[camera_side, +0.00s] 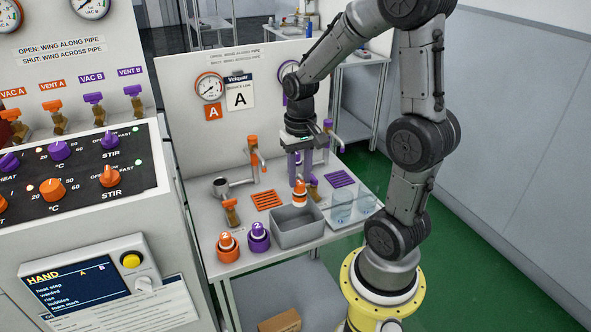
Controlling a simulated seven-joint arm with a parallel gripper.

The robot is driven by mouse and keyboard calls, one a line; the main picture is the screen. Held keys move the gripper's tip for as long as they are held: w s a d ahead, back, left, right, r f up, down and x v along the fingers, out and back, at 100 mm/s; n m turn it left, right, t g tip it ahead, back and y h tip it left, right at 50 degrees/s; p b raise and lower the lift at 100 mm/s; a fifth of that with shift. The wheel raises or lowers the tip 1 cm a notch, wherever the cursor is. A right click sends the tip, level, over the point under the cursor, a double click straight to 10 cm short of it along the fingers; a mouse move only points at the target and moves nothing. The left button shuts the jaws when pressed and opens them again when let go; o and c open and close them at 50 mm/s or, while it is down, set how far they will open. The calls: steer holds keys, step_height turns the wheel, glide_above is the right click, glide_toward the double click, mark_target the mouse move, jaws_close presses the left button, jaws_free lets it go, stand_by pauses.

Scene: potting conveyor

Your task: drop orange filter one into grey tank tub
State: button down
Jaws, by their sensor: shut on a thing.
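An orange and white filter (300,194) is upright in my gripper (300,179). The gripper points straight down and is shut on it. The filter is over the grey tank tub (300,237), near the tub's back edge in this view. The tub is an open rectangular box on the bench. The number on the held filter is too small to read. The filter hides part of the tub's far rim, and I cannot tell its exact height above the tub.
An orange filter marked 2 (227,247) and a purple filter (258,238) stand left of the tub. Glass beakers (341,208) stand close on its right. An orange valve (231,212) and orange grate (266,200) are behind left; a purple grate (341,179) is behind right.

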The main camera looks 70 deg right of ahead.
mark_target(299, 183)
steer(key=shift+f, duration=2.2)
steer(key=c, duration=0.5)
jaws_free()
step_height(299, 183, up, 14)
steer(key=shift+f, duration=0.1)
